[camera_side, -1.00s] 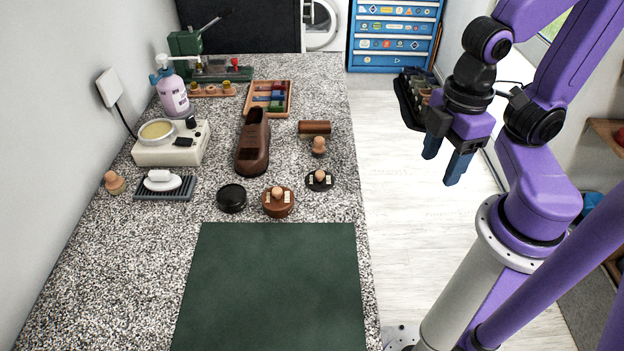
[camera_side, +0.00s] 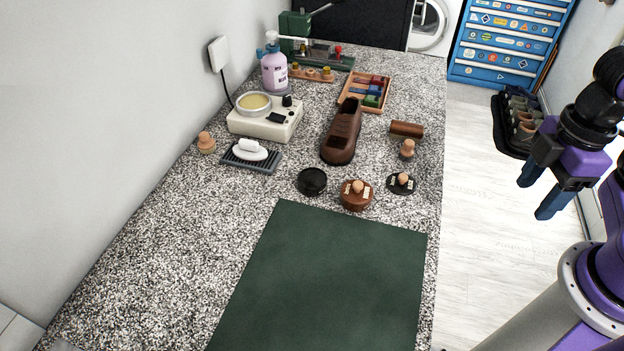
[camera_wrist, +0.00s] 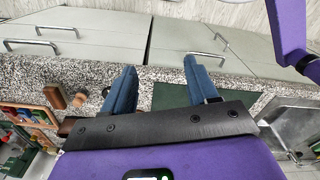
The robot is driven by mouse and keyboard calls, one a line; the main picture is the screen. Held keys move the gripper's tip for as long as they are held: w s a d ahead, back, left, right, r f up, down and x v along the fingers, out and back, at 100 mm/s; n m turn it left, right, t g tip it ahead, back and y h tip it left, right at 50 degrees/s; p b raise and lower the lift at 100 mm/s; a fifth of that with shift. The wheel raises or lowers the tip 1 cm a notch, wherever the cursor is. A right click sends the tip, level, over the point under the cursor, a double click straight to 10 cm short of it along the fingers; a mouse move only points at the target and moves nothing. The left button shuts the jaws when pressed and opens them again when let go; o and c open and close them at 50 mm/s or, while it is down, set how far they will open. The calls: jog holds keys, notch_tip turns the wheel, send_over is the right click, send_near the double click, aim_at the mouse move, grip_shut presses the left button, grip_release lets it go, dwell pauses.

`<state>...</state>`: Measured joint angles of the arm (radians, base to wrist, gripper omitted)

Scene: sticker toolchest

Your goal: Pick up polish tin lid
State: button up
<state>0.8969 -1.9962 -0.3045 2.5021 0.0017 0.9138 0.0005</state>
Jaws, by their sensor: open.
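A flat black disc (camera_side: 401,183) with a wooden knob and pale labels lies on the speckled counter near its right edge; it looks like the polish tin lid. A round black tin (camera_side: 312,181) and a thicker brown round piece (camera_side: 356,195) with a similar knob and labels sit to its left. My gripper (camera_side: 540,190) is open and empty, hanging off the counter's right side, well apart from the disc. In the wrist view its blue fingers (camera_wrist: 163,70) are spread, with nothing between them; the lid cannot be made out there.
A green mat (camera_side: 325,275) covers the counter's front. Behind the round pieces are a brown shoe (camera_side: 342,135), a brown roll (camera_side: 407,129) and a wooden-knobbed piece (camera_side: 407,149). A soap dish (camera_side: 250,158) and wax warmer (camera_side: 265,120) stand left. The mat is clear.

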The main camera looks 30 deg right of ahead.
jog(key=o, duration=0.8)
notch_tip(320, 180, up, 3)
jog(key=m, duration=1.7)
send_over(404, 176)
jog(key=f, duration=1.1)
jog(key=shift+w+d, duration=0.1)
jog(key=shift+d, duration=0.15)
jog(key=shift+a+f, duration=0.15)
jog(key=shift+f, duration=1.35)
jog(key=shift+a+f, duration=0.1)
jog(key=shift+f, duration=1.35)
